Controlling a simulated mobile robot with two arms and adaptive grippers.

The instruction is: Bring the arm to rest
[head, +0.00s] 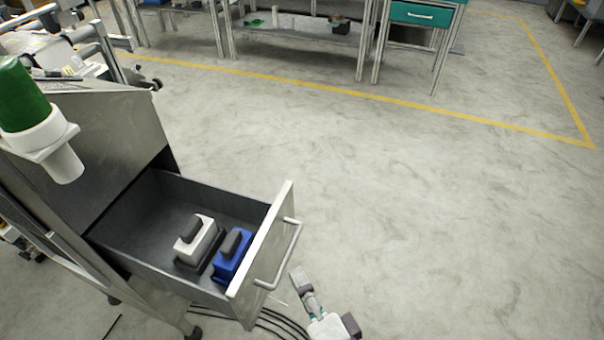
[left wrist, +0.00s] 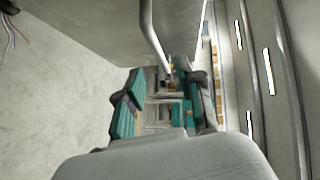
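My left gripper (head: 299,279) is at the bottom middle of the head view, just right of the drawer handle (head: 287,256). In the left wrist view the two fingers with teal pads stand apart with nothing held between them (left wrist: 160,85). The handle (left wrist: 152,30) shows there as a grey bar beyond the fingertips; whether they touch it I cannot tell. The metal drawer (head: 262,240) is pulled out of its cabinet. My right gripper is not in view.
A white block with a dark grip (head: 197,240) and a blue one (head: 232,257) lie in the drawer. A green cylinder (head: 22,97) in a white holder is on the cabinet (head: 100,130). Black cables (head: 280,323) lie below the drawer. The floor to the right is clear.

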